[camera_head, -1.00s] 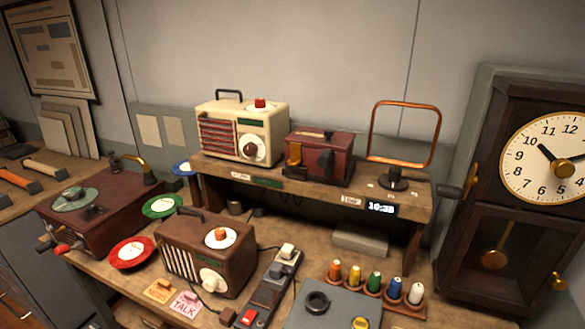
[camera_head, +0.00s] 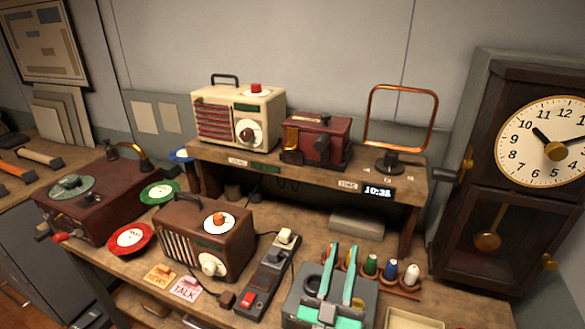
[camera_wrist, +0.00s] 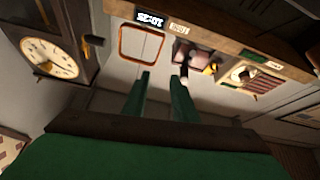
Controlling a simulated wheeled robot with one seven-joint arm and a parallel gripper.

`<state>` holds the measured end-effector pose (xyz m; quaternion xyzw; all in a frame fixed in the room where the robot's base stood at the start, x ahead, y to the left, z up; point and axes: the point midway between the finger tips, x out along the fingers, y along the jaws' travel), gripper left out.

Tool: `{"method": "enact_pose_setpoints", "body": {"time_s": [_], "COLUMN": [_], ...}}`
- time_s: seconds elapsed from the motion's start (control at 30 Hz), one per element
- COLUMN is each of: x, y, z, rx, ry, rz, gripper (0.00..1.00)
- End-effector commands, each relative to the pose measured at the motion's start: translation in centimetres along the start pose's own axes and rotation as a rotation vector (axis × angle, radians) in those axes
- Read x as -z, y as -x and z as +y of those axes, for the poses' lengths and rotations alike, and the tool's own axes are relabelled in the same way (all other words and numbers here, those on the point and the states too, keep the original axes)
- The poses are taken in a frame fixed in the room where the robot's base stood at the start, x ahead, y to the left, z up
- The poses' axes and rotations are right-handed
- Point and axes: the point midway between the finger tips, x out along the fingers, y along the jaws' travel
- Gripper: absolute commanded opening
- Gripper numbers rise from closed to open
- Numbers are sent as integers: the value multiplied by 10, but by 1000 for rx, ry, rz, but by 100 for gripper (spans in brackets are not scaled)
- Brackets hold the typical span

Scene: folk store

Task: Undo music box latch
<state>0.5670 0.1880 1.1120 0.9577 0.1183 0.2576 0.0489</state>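The music box is a small dark red box (camera_head: 318,138) on the raised shelf, between the cream radio and the copper loop. A brass latch (camera_head: 291,138) sits at its front left, and a dark crank or knob shows on its front. In the wrist view the red box (camera_wrist: 190,54) appears upside down beyond my fingers, with the yellow latch (camera_wrist: 211,68) beside it. My gripper (camera_head: 341,262) is at the front of the bench, below and in front of the shelf. Its two teal fingers are apart with nothing between them; they also show in the wrist view (camera_wrist: 160,95).
A cream radio (camera_head: 238,119) stands left of the box, and a copper loop (camera_head: 402,88) on a dark base stands right. The shelf (camera_head: 410,187) edge lies above my fingers. Thread spools (camera_head: 391,270), a brown radio (camera_head: 203,238) and a pendulum clock (camera_head: 500,190) are nearby.

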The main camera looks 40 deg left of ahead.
Motion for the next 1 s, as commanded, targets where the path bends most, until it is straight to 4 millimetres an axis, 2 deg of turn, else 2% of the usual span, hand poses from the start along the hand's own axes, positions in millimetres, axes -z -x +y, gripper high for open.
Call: {"method": "enact_pose_setpoints", "body": {"time_s": [0.03, 0.2, 0.5, 0.77, 1.0], "x": [10, 41, 86, 101, 89], "y": [-16, -58, -114, -143, -158], "z": [-3, -19, -56, -89, -109], "rx": [22, 107, 278, 437, 585], "ry": [27, 130, 374, 634, 909], "rz": [32, 118, 253, 336, 381], "gripper": [26, 26, 26, 26, 26]}}
